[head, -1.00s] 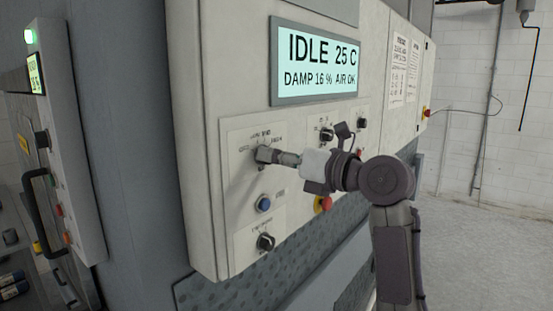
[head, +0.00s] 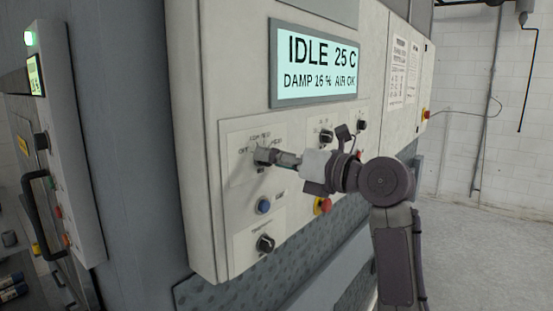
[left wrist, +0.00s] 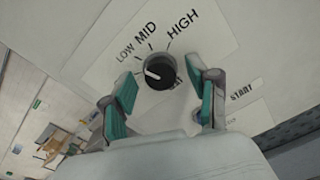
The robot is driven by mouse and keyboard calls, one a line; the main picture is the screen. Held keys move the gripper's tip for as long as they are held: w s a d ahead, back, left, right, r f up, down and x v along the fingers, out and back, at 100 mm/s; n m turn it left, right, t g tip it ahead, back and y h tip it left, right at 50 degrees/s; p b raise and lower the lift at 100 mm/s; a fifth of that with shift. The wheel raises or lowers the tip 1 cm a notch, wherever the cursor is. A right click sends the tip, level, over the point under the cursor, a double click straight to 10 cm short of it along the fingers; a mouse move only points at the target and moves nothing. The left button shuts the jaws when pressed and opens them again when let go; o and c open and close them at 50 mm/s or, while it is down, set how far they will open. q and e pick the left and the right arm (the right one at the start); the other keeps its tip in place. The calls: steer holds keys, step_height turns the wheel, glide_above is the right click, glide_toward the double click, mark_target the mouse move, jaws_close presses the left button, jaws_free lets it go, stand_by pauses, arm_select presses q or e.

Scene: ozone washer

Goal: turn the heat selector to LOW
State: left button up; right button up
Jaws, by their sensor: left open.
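The heat selector (left wrist: 161,70) is a round black knob with a white pointer on a pale plate marked LOW, MID and HIGH. In the left wrist view its pointer aims left, a little below the direction of the LOW mark. My left gripper (left wrist: 160,76) is open, with one teal-padded finger on each side of the knob; I cannot tell whether either touches it. In the head view the left gripper (head: 262,156) is at the panel and covers the knob. My right gripper is in neither view.
The display (head: 318,68) reads IDLE 25 C, DAMP 16 %, AIR OK. Below the selector are a blue button (head: 264,206) and a black knob (head: 265,243). A red button (head: 322,205) and other black knobs (head: 326,137) are to the right. Open floor (head: 480,230) lies right.

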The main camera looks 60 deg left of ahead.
arm_select(q)
step_height(320, 180, up, 10)
stand_by(0.6)
stand_by(0.4)
